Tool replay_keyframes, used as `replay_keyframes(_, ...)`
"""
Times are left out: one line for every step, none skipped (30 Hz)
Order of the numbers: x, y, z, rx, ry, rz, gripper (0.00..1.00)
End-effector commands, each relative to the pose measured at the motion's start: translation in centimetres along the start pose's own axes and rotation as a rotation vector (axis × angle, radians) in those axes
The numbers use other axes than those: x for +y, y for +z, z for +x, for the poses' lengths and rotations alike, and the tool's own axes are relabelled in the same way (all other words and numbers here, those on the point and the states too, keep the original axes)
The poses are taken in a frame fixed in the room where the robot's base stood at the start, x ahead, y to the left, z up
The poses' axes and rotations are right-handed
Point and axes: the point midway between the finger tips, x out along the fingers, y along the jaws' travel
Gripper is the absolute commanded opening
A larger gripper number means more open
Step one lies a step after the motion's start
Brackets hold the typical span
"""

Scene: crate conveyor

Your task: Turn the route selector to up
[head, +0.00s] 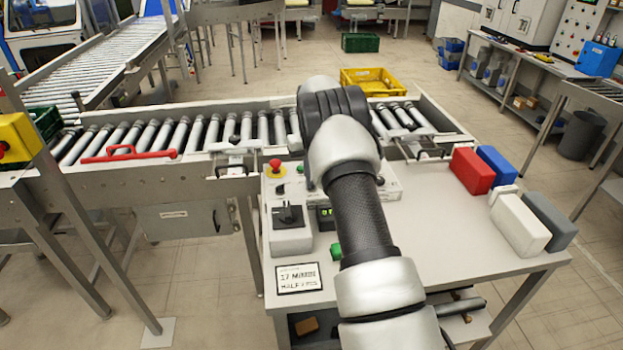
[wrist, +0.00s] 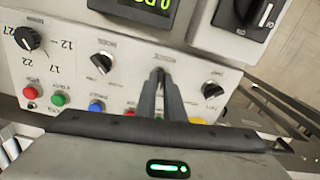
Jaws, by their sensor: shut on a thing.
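In the wrist view, a pale control panel (wrist: 75,75) carries a row of black selector knobs. My gripper (wrist: 160,76) has its two dark fingers close together over the middle of this row. They are shut on a small knob there, taken to be the route selector; the fingers hide it, so its pointing direction cannot be told. One black knob (wrist: 103,62) is left of the fingers and another knob (wrist: 212,88) is right of them. Their labels are too small to read. In the head view, my arm hides the gripper and most of the panel (head: 392,186).
A numbered dial (wrist: 28,38) and coloured buttons (wrist: 57,100) sit near the fingers. In the head view, a red emergency button (head: 275,166), a black rotary switch (head: 289,216) and a sign (head: 299,278) are left of my arm. Coloured blocks (head: 472,171) stand right on the table.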

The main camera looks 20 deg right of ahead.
Motion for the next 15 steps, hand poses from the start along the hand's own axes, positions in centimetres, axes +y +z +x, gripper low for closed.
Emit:
replay_keyframes(0.02,-0.05,-0.11,0.002,0.001,0.044,0.0)
replay_keyframes(0.02,-0.05,-0.11,0.002,0.001,0.072,0.0)
replay_keyframes(0.01,-0.05,-0.12,0.002,0.001,0.11,0.0)
replay_keyframes(0.01,-0.05,-0.12,0.002,0.001,0.139,0.0)
replay_keyframes(0.01,-0.05,-0.12,0.002,0.001,0.167,0.0)
replay_keyframes(0.01,-0.05,-0.13,0.002,0.001,0.205,0.0)
replay_keyframes(0.01,-0.06,-0.13,0.002,0.001,0.233,0.0)
replay_keyframes(0.01,-0.06,-0.14,0.002,0.001,0.262,0.0)
replay_keyframes(0.01,-0.06,-0.14,0.002,0.001,0.3,0.0)
replay_keyframes(0.0,-0.06,-0.14,0.002,0.001,0.329,0.0)
replay_keyframes(0.0,-0.06,-0.15,0.002,0.001,0.357,0.0)
replay_keyframes(-0.02,-0.07,-0.15,0.002,0.0,0.395,0.0)
replay_keyframes(-0.02,-0.07,-0.15,0.002,0.0,0.423,0.0)
replay_keyframes(-0.03,-0.07,-0.15,0.002,0.0,0.451,0.0)
replay_keyframes(-0.03,-0.07,-0.15,0.002,0.0,0.487,0.0)
